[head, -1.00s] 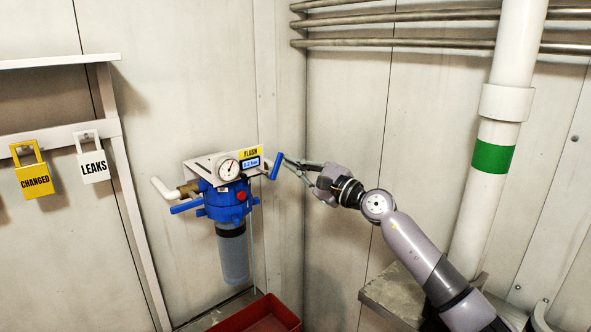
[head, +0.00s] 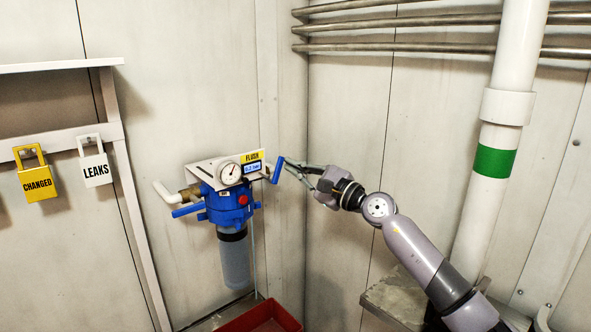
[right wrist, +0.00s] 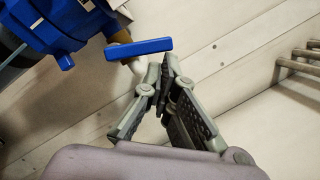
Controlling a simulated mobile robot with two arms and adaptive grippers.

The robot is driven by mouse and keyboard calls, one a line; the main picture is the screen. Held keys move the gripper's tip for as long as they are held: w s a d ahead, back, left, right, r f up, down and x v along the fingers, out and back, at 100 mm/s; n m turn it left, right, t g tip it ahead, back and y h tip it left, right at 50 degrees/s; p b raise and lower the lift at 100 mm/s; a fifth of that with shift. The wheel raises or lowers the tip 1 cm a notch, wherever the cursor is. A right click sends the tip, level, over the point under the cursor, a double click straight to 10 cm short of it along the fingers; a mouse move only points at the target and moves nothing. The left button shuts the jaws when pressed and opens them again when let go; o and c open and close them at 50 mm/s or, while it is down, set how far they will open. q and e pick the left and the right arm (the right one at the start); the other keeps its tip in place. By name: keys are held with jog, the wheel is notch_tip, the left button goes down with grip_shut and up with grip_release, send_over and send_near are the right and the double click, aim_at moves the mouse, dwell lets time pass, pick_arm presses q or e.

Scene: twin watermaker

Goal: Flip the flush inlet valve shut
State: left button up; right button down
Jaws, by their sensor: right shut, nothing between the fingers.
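A blue lever handle (head: 278,169) stands steeply tilted at the right end of the filter unit's bracket, beside the yellow FLUSH label (head: 252,156). In the right wrist view the same blue handle (right wrist: 140,48) lies across a brass and white pipe fitting. My right gripper (head: 287,162) is shut and empty, its fingertips at the upper right of the handle. In the right wrist view the closed fingertips (right wrist: 164,67) are close by the handle's right end; I cannot tell whether they touch it. My left gripper is out of view.
The blue filter housing (head: 229,204) carries a round gauge (head: 229,172) and another blue lever (head: 187,210) on its left. A red bin (head: 262,318) sits below. Padlock-shaped tags hang on a rack at left. Metal pipes (head: 420,49) run along the right wall.

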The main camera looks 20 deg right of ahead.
jog(key=shift+r, duration=0.15)
dwell(0.7)
notch_tip(320, 180, up, 10)
dwell(0.4)
dwell(0.4)
